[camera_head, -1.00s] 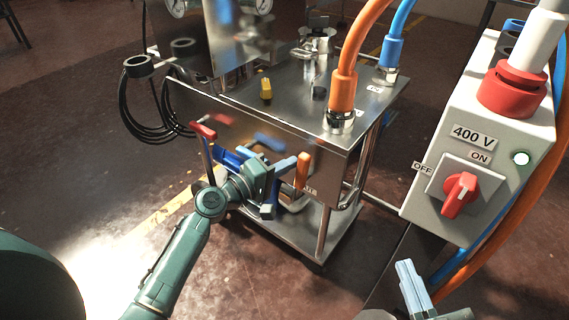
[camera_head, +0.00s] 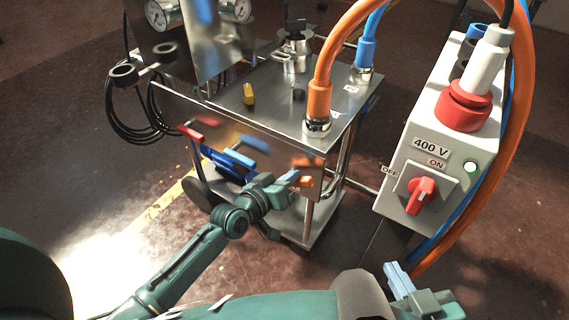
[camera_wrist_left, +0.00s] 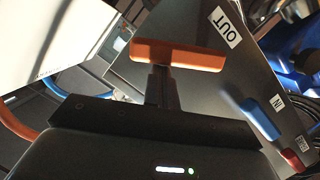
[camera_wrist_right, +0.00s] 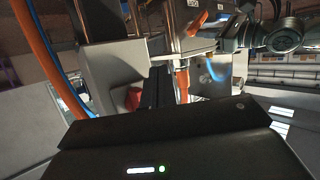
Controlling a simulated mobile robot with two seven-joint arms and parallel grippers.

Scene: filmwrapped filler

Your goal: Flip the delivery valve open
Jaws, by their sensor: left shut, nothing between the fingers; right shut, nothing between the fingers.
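The orange valve handle (camera_head: 303,182) is on the front panel of the steel cart, and its bar now looks roughly level. In the left wrist view the orange handle (camera_wrist_left: 178,55) lies crosswise just past my fingertips, near the OUT label (camera_wrist_left: 226,27). My left gripper (camera_head: 288,180) is shut and empty, its tips at or touching the handle; contact is not clear. My right gripper (camera_head: 396,275) is shut and empty, low in front of the grey switch box. The valve body behind the handle is hidden.
A blue handle (camera_head: 225,162) and a red handle (camera_head: 190,133) sit left on the same panel. The grey 400 V box (camera_head: 400,205) with a red switch (camera_head: 421,195) stands right. Orange hose (camera_head: 320,75) and blue hose (camera_head: 367,35) rise from the cart top (camera_head: 270,110).

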